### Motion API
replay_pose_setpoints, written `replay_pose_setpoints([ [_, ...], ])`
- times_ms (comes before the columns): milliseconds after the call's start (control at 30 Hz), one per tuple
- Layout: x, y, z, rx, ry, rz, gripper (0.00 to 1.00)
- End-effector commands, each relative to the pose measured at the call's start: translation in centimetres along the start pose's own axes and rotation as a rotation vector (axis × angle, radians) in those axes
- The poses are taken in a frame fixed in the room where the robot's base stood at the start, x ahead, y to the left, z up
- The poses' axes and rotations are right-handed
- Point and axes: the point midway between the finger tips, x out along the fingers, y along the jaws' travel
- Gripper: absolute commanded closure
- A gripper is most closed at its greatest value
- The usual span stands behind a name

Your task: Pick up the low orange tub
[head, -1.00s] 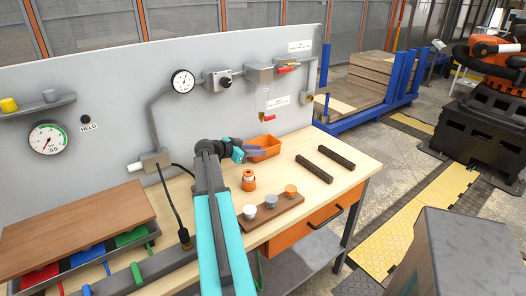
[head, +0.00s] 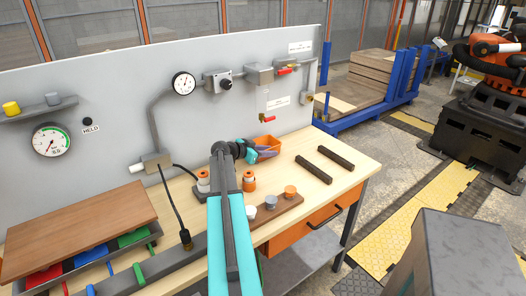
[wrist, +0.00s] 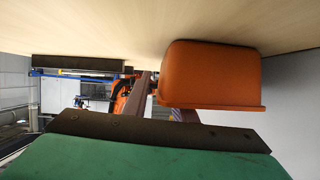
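The low orange tub (head: 268,141) stands on the bench top near the back panel. In the head view my gripper (head: 268,154) is at its near side and hides part of it. In the wrist view, where the bench top is at the top, the tub (wrist: 210,75) is close and its rim faces down. My gripper's two greyish fingers (wrist: 165,103) show apart, with a gap between them. The tub hides part of one finger. I see nothing held, and I cannot tell whether a finger touches the tub.
An orange-and-white canister (head: 249,182) and a brown rack (head: 283,208) of small knobs stand near my arm. Two dark bars (head: 325,163) lie to the right of the tub. A grey panel (head: 130,90) with gauges and valves rises behind. The bench's right corner is clear.

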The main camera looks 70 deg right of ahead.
Motion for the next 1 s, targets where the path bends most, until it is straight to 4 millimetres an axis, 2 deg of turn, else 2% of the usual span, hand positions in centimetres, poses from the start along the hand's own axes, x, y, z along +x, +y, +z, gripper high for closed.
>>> replay_pose_setpoints([
  [433, 0.01, 0.04, 0.00, 0.000, 0.000, 0.000, 0.76],
  [467, 0.01, 0.04, -0.01, 0.000, 0.000, 0.000, 0.77],
  [600, 0.02, 0.04, -0.01, 0.000, 0.000, 0.001, 1.00],
  [1000, 0.04, 0.09, -0.06, 0.000, 0.001, 0.001, 1.00],
])
